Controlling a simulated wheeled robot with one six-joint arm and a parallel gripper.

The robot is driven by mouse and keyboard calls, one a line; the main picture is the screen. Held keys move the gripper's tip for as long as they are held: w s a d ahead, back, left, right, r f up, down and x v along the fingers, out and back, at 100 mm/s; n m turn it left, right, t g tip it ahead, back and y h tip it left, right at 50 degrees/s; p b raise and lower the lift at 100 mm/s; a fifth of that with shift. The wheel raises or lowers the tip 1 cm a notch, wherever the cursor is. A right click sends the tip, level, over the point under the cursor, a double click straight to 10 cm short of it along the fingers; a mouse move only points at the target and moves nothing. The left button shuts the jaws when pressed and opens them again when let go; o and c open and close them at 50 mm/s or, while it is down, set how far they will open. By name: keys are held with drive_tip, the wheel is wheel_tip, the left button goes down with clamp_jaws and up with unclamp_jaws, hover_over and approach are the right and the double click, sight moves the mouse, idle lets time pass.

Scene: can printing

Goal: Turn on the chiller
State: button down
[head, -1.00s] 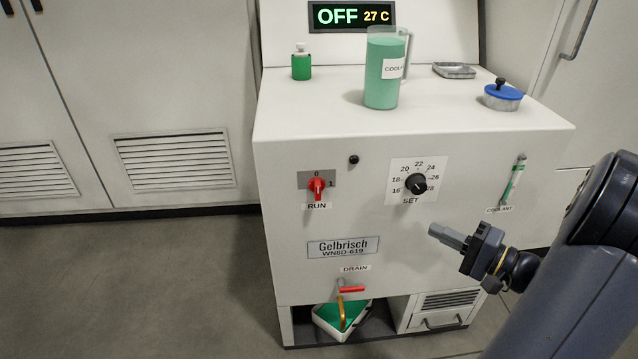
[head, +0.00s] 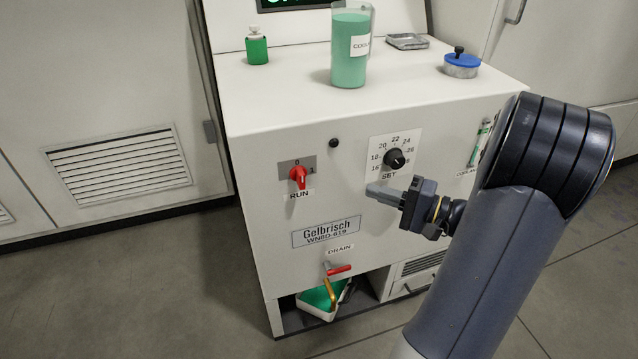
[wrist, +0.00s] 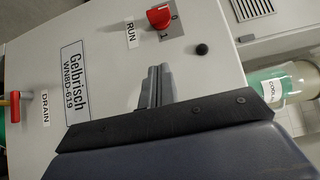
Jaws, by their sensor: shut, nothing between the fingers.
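The chiller (head: 270,215) is a white cabinet with a sloped display panel, its readout (head: 300,4) cut off at the top of the head view. The red RUN switch (head: 299,177) is on its front at the left, between the marks 0 and 1; it also shows in the wrist view (wrist: 159,16). The black SET knob (head: 394,159) is to its right. My gripper (head: 374,192) is shut and empty, in front of the panel below the SET knob, right of the RUN switch. In the wrist view its fingers (wrist: 157,88) point toward the RUN switch, apart from it.
A coolant jug (head: 349,62), a green bottle (head: 257,48), a blue-lidded jar (head: 461,63) and a metal tray (head: 407,41) stand on top. The red drain valve (head: 339,269) is low on the front, above a drip tray (head: 311,301). Floor at left is clear.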

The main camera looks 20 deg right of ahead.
sight(301, 179)
drive_tip(key=x, duration=0.3)
drive_tip(key=s+a+b+x, duration=0.1)
drive_tip(key=x, duration=0.7)
drive_tip(key=shift+s+a, duration=0.1)
drive_tip(key=shift+a, duration=0.85)
drive_tip(key=shift+f+b, duration=0.15)
drive_tip(key=shift+b, duration=0.15)
drive_tip(key=shift+f, duration=0.1)
drive_tip(key=shift+m+b, duration=0.3)
drive_tip(key=shift+b, duration=0.05)
